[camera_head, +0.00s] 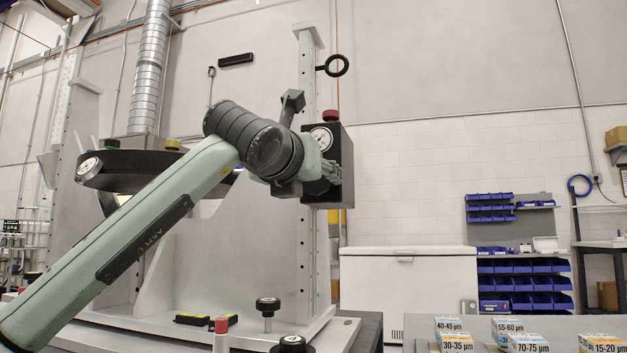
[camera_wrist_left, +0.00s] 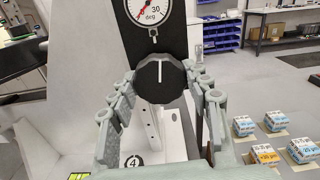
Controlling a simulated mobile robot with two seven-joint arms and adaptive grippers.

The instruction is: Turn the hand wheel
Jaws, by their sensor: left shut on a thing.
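The hand wheel is a black round knob (camera_wrist_left: 160,72) with a white line that stands about upright in the left wrist view. It sits on a black box (camera_head: 347,150), below a white dial (camera_wrist_left: 148,8) marked in degrees with a red needle. The dial also shows in the head view (camera_head: 321,138). My left gripper (camera_head: 328,172) is at the front of the box. In the left wrist view its two fingers (camera_wrist_left: 160,84) lie on either side of the knob, shut on it. In the head view the gripper hides the knob. My right gripper is not in view.
A black knob (camera_head: 268,304) stands on the base plate. Small labelled boxes (camera_head: 456,342) stand at the lower right.

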